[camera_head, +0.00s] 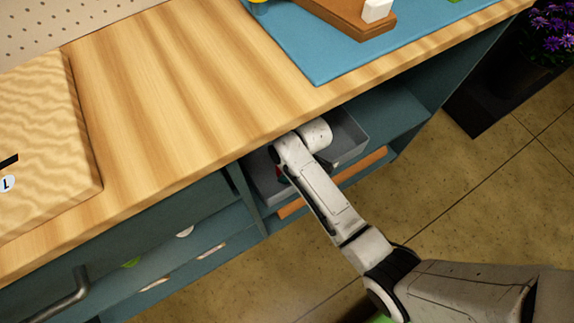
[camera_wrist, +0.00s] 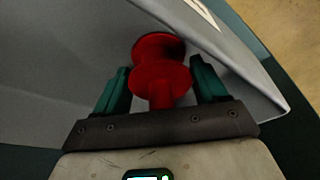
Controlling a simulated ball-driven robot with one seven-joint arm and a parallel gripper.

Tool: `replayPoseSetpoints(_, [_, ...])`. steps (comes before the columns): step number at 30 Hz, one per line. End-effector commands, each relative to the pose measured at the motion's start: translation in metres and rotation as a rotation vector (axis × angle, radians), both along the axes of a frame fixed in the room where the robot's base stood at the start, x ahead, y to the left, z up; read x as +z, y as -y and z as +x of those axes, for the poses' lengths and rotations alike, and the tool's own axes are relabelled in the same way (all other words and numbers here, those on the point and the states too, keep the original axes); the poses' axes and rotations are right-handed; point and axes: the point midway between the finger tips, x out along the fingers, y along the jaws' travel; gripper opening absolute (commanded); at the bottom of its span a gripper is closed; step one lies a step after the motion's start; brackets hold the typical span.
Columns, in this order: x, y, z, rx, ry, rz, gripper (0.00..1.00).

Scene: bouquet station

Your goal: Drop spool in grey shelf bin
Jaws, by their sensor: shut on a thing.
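A red spool (camera_wrist: 160,78) shows in the wrist view between the two green fingers of my gripper (camera_wrist: 163,88). My gripper is shut on it. The grey shelf bin (camera_head: 347,135) sits on the shelf under the wooden worktop, and my arm reaches over it in the head view. The bin's grey inside and side wall (camera_wrist: 215,42) fill much of the wrist view around the spool. The spool is inside or just above the bin; I cannot tell whether it touches the bin floor.
The worktop edge (camera_head: 283,128) runs just above the bin. A blue mat (camera_head: 305,50) with a wooden block (camera_head: 350,18) lies on top. A blue shelf panel (camera_head: 390,108) stands right of the bin. Purple flowers (camera_head: 553,25) stand at the far right.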

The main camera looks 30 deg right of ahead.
Motion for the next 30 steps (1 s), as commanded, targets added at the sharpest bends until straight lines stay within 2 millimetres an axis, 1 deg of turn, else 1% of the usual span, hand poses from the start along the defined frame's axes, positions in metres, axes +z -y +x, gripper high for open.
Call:
replayPoseSetpoints(5, [0.001,0.0,0.001,0.0,0.002,0.001,0.35])
replayPoseSetpoints(10, [-0.003,0.0,0.001,0.0,0.002,0.001,0.35])
replayPoseSetpoints(11, [-0.002,0.0,0.001,0.001,0.002,0.001,0.75])
replayPoseSetpoints(18, [-0.002,0.0,0.001,0.0,0.001,0.0,0.97])
replayPoseSetpoints(26, [0.0,0.0,0.001,0.0,0.001,0.0,0.97])
replayPoseSetpoints(29, [0.007,0.001,0.0,-0.001,0.002,-0.001,0.97])
replayPoseSetpoints(30, [0.012,0.002,-0.001,-0.001,0.003,-0.001,0.97])
